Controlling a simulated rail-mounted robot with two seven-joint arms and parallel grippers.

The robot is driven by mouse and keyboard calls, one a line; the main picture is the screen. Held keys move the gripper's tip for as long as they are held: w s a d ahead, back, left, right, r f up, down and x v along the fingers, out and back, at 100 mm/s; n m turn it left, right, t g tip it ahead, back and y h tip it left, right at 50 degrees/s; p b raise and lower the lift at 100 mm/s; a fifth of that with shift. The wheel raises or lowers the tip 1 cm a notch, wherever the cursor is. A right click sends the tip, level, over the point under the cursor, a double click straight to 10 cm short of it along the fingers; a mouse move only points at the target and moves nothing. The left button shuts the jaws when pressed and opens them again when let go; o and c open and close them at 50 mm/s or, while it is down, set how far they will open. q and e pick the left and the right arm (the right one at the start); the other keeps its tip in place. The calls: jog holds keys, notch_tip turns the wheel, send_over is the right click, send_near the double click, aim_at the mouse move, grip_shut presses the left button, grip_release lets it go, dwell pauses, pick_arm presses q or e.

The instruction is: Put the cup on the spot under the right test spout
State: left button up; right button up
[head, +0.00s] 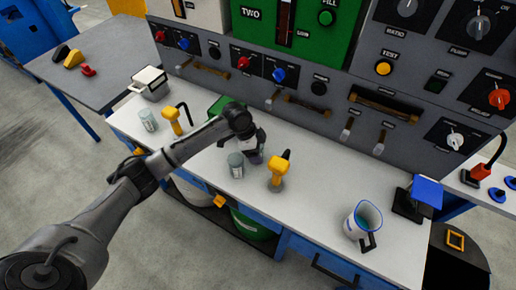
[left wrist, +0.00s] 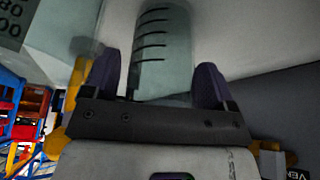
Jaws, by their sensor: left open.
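A clear, graduated cup (head: 236,166) stands upright on the white counter, beside my left gripper (head: 256,156) in the head view. A similar cup (head: 148,120) stands farther left. In the left wrist view, a clear cup (left wrist: 162,50) with black marks lies between the two dark purple fingers of my left gripper (left wrist: 164,85). Gaps show on both sides, so the gripper is open. The head view shows the fingers only in part, behind the nearer cup. Pale handles (head: 348,130) hang from the grey panel; I cannot tell which part is the right test spout. My right gripper is not in view.
A yellow-topped tool (head: 279,172) stands just right of the cup, and another (head: 173,121) farther left. A jug with blue contents (head: 362,222) and a blue-topped stand (head: 424,192) are at the right. The counter (head: 318,192) between is clear.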

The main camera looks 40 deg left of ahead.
pick_arm(q)
jog(key=shift+r, duration=0.25)
jog(key=p+v, duration=0.3)
jog(key=v, duration=0.7)
jog(key=shift+r, duration=0.25)
jog(key=shift+o, duration=0.5)
jog(key=shift+s+a+r, duration=0.2)
jog(key=shift+a+r, duration=0.05)
jog(key=shift+r, duration=0.35)
